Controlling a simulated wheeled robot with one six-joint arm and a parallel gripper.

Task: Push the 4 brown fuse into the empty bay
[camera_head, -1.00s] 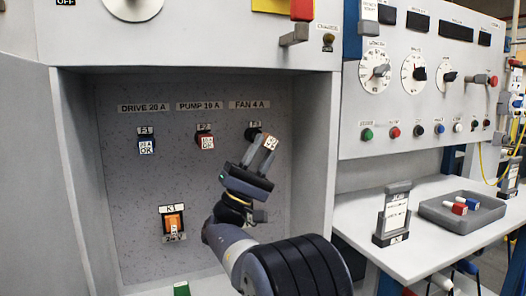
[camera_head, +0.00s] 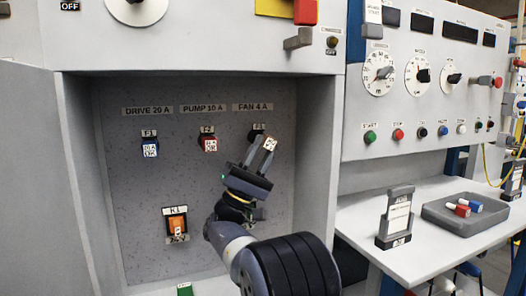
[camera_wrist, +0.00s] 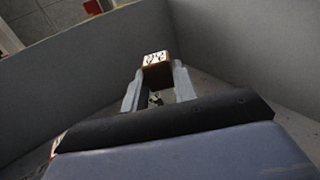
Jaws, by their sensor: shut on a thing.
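My gripper (camera_head: 258,157) is inside the cabinet recess, in front of the bay under the FAN 4 A label (camera_head: 252,107). It is shut on the brown fuse (camera_wrist: 157,69), whose white marked face shows between the fingertips in the wrist view. The fuse also shows in the head view (camera_head: 269,144). The dark FAN bay (camera_head: 257,129) is just behind and above the fuse, partly hidden. I cannot tell whether the fuse touches the bay.
A blue fuse (camera_head: 150,150) sits under DRIVE 20 A and a red fuse (camera_head: 209,144) under PUMP 10 A. An orange relay (camera_head: 176,225) is lower left. The recess side walls flank my arm. A grey tray (camera_head: 437,216) with red and blue fuses is on the right-hand shelf.

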